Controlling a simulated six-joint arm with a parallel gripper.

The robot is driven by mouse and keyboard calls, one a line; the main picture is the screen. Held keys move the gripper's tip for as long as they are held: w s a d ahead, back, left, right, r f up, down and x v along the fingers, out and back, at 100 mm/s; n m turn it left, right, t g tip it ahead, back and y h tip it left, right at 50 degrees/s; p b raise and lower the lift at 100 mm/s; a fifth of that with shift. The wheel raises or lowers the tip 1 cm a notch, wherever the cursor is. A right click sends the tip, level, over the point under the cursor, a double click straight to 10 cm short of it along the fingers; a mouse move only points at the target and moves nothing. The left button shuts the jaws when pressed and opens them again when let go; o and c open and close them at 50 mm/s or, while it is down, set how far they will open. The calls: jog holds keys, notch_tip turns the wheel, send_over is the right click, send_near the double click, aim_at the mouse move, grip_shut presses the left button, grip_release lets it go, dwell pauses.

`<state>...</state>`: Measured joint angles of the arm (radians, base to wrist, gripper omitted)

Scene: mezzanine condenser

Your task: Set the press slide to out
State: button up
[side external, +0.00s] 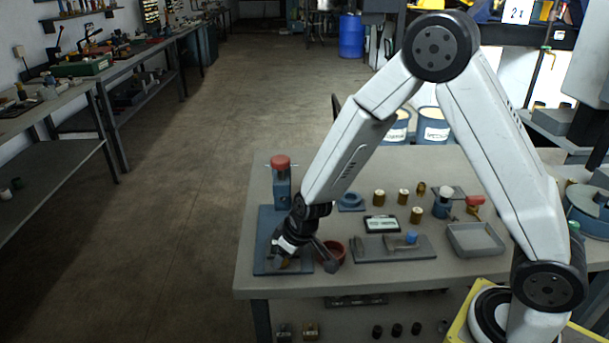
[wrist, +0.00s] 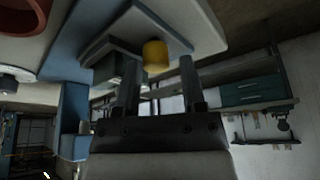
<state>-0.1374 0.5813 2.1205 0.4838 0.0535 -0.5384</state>
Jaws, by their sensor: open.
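The press stands at the left end of the bench, with a blue base plate (side external: 264,258), a blue column (side external: 282,190) and a red knob (side external: 281,162) on top. In the wrist view, a yellow cylindrical knob (wrist: 155,54) sits on a grey plate (wrist: 148,28), which looks like the press slide. My gripper (side external: 286,262) is low over the press base, in front of the column. In the wrist view my gripper (wrist: 159,62) is open, with one finger on each side of the yellow knob. I cannot tell whether either finger touches it. My gripper hides most of the slide in the side view.
A reddish-brown cup (side external: 333,251) stands close right of my gripper. Further right are a grey fixture (side external: 394,249) with a blue knob, a small display (side external: 381,224), several brass cylinders and a grey tray (side external: 475,240). The bench's left edge is close to the press.

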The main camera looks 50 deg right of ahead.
jog(key=v, duration=0.7)
dwell(0.4)
jog(key=shift+s, duration=0.1)
jog(key=s+d+r+m+g+h, duration=0.1)
jog(key=s+d, duration=0.4)
jog(key=s, duration=0.7)
jog(key=shift+s+d+r+m+g, duration=0.2)
jog(key=shift+d+r+m+g, duration=0.2)
jog(key=shift+r+m, duration=0.2)
dwell(0.9)
